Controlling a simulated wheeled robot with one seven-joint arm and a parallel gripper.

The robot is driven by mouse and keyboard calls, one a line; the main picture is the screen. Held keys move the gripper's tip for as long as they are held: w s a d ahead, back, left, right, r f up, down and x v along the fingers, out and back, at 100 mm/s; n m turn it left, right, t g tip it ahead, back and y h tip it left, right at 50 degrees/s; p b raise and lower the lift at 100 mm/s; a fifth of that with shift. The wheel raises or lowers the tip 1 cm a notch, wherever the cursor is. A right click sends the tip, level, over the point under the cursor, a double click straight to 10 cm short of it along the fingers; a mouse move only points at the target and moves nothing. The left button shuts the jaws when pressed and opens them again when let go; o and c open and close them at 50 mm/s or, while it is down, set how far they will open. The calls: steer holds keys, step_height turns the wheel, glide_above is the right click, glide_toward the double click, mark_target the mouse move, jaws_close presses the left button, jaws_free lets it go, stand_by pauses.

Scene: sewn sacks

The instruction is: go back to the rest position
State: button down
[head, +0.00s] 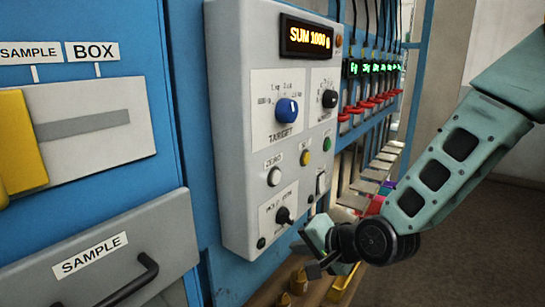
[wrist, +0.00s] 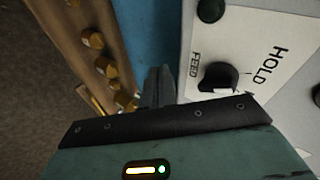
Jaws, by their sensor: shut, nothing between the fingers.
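My gripper (head: 314,269) is at the lower right of the grey control panel (head: 235,130), low and close to its bottom edge. In the wrist view its dark fingers (wrist: 158,86) are together with nothing between them. They point at the blue strip beside the panel. A black selector knob (wrist: 218,77) with the words HOLD and FEED is just right of the fingers, apart from them. The same knob (head: 284,215) shows low on the panel in the head view. The panel's display (head: 308,38) reads SUM 1000 g.
A grey drawer (head: 95,255) marked SAMPLE with a black handle is at lower left. Several brass knobs (wrist: 95,40) stand on a wooden ledge near the fingers. A row of weighing units with green displays (head: 375,68) runs behind the panel. Open floor (head: 455,245) lies at right.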

steer(key=s+d+n+g+h, duration=0.2)
steer(key=s+n, duration=0.2)
steer(key=s, duration=0.4)
steer(key=s+d+r+n+g+h+b, duration=0.1)
steer(key=s+d+n+g+h, duration=0.1)
steer(key=s+n, duration=0.3)
steer(key=s+d+r+n+g+h, duration=0.1)
steer(key=s+d+n+g+h, duration=0.1)
steer(key=s, duration=1.1)
steer(key=d+n+g, duration=0.1)
steer(key=n+g, duration=0.1)
steer(key=n, duration=0.1)
steer(key=shift+s+d+r+h+b, duration=0.25)
steer(key=shift+d+h+b, duration=0.05)
